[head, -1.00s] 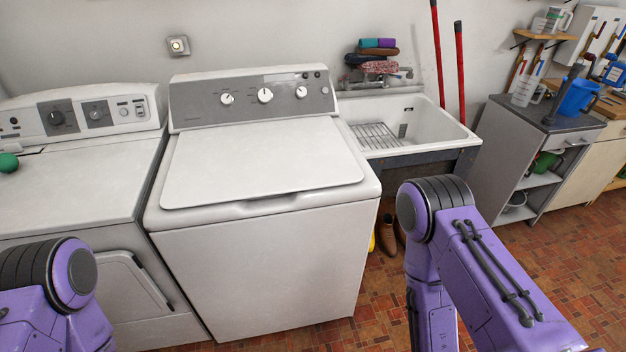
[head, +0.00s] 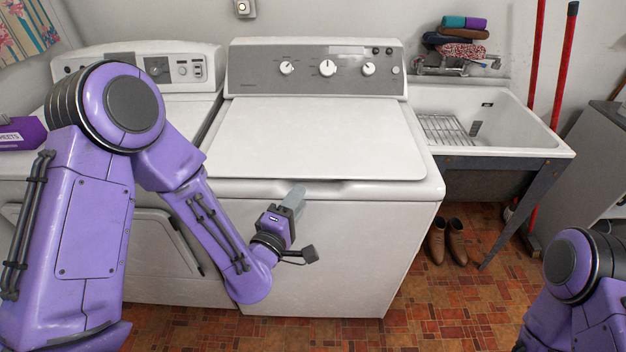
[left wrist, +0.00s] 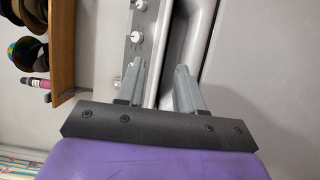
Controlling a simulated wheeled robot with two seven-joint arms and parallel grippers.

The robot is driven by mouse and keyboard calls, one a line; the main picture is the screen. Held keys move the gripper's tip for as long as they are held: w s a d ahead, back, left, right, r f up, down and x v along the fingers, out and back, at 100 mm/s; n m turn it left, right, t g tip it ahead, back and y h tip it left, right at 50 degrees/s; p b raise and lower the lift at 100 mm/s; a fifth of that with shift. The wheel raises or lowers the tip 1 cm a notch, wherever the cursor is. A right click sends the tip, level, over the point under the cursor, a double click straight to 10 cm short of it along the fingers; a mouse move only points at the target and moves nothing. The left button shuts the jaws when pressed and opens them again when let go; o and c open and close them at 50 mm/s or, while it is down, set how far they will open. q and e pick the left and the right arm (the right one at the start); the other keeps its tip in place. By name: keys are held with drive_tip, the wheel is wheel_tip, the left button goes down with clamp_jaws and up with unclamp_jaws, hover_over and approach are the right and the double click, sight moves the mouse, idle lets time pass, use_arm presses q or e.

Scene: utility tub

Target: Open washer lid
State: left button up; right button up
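The white washer (head: 384,220) stands in the middle of the head view. Its lid (head: 315,138) lies flat and closed below the grey control panel. Whether a finger touches the lid, I cannot tell. My right arm shows at the lower right of the head view; its gripper is out of view.
A white dryer (head: 150,255) stands left of the washer, with a purple box (head: 22,134) on it. A utility sink (head: 520,140) stands to the right, with brown boots (head: 456,240) beneath it. The tiled floor (head: 430,310) in front is clear.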

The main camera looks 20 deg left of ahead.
sight(311, 178)
use_arm(q)
drive_tip(key=w, duration=0.2)
drive_tip(key=w+p, duration=0.1)
drive_tip(key=w, duration=0.2)
drive_tip(key=w+p, duration=0.1)
drive_tip(key=w, duration=0.2)
drive_tip(key=shift+w+d, duration=0.15)
drive_tip(key=shift+d, duration=0.2)
drive_tip(key=shift+w+f, duration=0.15)
drive_tip(key=shift+w, duration=0.15)
drive_tip(key=shift+c, duration=0.4)
clamp_jaws()
